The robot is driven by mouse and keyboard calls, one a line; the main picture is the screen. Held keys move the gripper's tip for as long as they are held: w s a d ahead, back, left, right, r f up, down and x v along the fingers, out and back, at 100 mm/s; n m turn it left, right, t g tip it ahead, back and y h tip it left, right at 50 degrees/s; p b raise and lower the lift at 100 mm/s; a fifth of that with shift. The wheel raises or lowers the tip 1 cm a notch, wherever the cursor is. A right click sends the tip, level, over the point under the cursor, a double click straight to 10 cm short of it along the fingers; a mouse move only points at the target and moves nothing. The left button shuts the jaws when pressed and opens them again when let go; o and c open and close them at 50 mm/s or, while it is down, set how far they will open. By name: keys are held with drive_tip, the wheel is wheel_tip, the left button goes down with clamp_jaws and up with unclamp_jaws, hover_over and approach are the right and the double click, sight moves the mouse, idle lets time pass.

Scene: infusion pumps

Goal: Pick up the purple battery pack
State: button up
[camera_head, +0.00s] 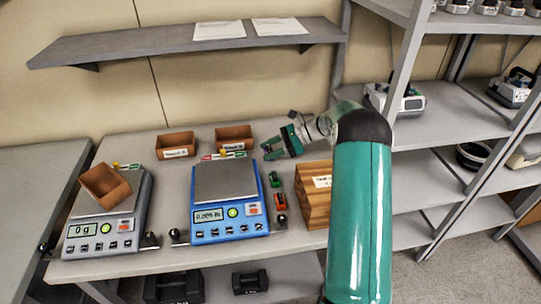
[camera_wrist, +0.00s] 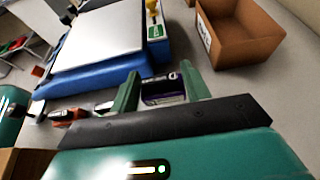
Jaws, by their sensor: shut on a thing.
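The purple battery pack (camera_wrist: 163,90) shows in the wrist view as a dark block with a purple side, between the two green fingers. My gripper (camera_wrist: 160,86) is shut on it. In the head view my gripper (camera_head: 270,148) is low over the back right of the table, right of the blue scale. I cannot make out the pack in the head view. Whether the pack still touches the table is unclear.
A blue scale (camera_head: 223,180) stands left of my gripper, with a green pack (camera_head: 275,179) and an orange pack (camera_head: 280,201) beside it. Brown bins (camera_head: 235,137) (camera_head: 176,145) are at the back. A grey scale holds a tilted bin (camera_head: 106,185).

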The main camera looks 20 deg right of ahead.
drive_tip(key=s+a+r, duration=0.5)
drive_tip(key=a+r, duration=0.1)
drive_tip(key=a, duration=0.1)
drive_tip(key=s+a+r, duration=0.3)
drive_tip(key=shift+s+a+r, duration=0.15)
drive_tip(key=shift+s+a, duration=0.15)
drive_tip(key=shift+a, duration=0.05)
